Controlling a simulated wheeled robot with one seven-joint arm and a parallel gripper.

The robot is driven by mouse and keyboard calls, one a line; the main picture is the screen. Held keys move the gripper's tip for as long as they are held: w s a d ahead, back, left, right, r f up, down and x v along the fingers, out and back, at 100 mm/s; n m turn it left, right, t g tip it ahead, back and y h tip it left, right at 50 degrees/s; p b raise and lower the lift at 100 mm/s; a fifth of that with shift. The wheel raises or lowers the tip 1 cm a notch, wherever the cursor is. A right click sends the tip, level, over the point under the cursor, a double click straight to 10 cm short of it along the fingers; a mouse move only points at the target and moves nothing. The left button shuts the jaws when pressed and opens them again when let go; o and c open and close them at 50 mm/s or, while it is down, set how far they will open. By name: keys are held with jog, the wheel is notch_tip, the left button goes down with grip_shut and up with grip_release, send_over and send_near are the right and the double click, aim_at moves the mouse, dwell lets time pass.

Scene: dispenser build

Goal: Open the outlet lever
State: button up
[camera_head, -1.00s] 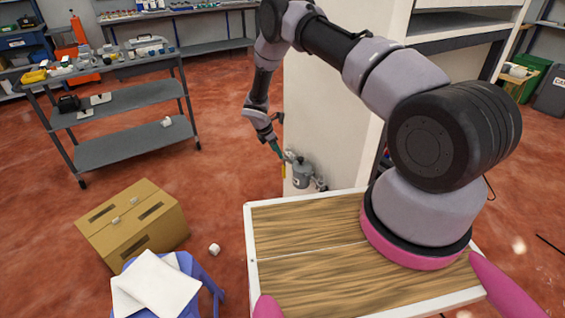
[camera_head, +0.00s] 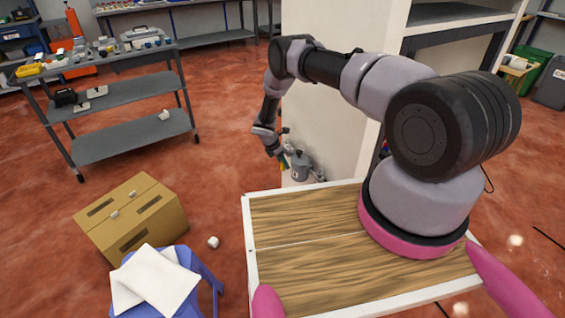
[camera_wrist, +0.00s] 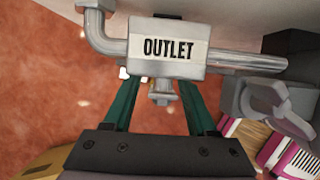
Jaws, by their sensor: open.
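The grey outlet unit (camera_head: 301,165) is mounted low at the pale wall's corner. In the wrist view its block with the OUTLET label (camera_wrist: 167,48) fills the top middle. A short metal nozzle (camera_wrist: 161,92) points down from the block. A bent pipe (camera_wrist: 98,30) joins on the left, and a straight metal bar (camera_wrist: 250,62) runs right; I cannot tell which part is the lever. My gripper (camera_wrist: 158,84) is open, its two green fingers either side of the nozzle in the picture. Contact cannot be made out. The fingertips are partly hidden behind the block.
A grey hook-shaped part (camera_wrist: 280,108) stands close to the right of my gripper in the wrist view. A wood-topped surface (camera_head: 300,215) lies in front. A cardboard box (camera_head: 130,215), a blue stool (camera_head: 200,275) and a grey cart (camera_head: 130,95) stand left on open red floor.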

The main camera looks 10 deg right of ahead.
grip_shut()
dwell(1.4)
